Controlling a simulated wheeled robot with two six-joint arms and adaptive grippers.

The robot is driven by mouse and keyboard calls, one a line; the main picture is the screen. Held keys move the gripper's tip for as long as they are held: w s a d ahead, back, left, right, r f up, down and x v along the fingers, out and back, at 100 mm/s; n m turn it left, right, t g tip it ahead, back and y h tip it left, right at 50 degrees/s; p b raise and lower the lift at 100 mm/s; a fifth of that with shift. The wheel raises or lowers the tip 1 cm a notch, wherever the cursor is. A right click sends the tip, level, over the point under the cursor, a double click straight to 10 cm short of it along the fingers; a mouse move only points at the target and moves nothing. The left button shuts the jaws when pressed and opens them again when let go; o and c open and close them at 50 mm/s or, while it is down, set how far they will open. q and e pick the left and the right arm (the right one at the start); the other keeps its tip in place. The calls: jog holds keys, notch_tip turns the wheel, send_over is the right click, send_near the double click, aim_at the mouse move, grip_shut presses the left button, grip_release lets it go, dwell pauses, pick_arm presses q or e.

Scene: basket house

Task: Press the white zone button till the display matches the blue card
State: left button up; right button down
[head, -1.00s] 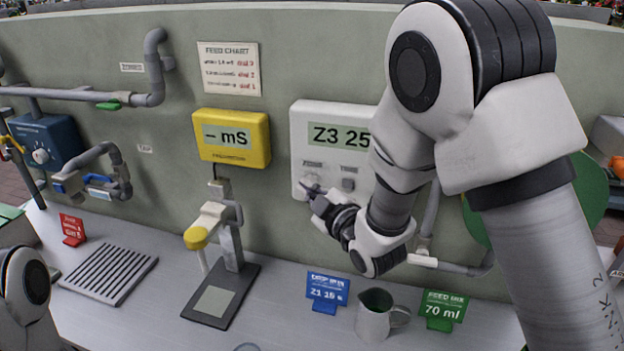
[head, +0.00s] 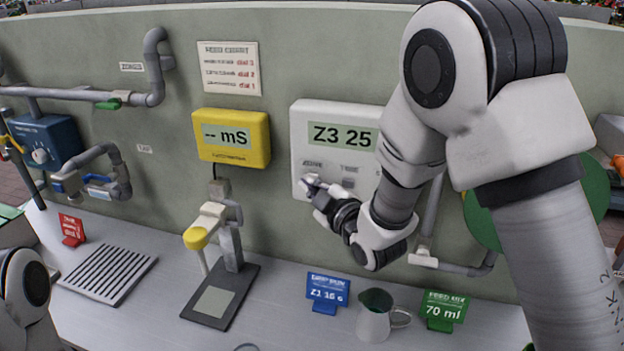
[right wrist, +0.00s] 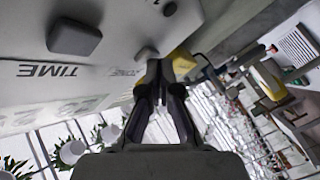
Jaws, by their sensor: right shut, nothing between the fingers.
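The white control box (head: 302,150) on the wall has a display (head: 340,137) reading "Z3 25"; my right arm hides the box's right part. The blue card (head: 327,290) stands on the counter and reads "Z1" with a blurred number, 15 or 16. My right gripper (head: 311,184) is shut and empty, its tips at the zone button, which they largely cover in the head view. In the right wrist view the zone button (right wrist: 147,53) is right at the fingertips (right wrist: 158,68); I cannot tell whether it is pressed. My left gripper is out of view.
The grey time button (head: 348,183) sits right of the zone button. A jug (head: 374,322) and a green card (head: 441,308) stand below my right arm. A yellow meter (head: 232,150) hangs to the left, above a stand (head: 231,250).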

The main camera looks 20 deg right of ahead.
jog(key=shift+w+d, duration=0.1)
jog(key=shift+w, duration=0.05)
dwell(0.5)
jog(key=shift+s+a+b, duration=0.3)
jog(key=shift+s+a, duration=0.15)
jog(key=shift+s, duration=0.25)
jog(key=shift+s, duration=0.1)
jog(key=s+a, duration=0.1)
jog(key=s, duration=0.1)
jog(key=s+a, duration=0.1)
jog(key=s, duration=0.1)
jog(key=shift+a+b, duration=0.4)
jog(key=shift+r, duration=0.1)
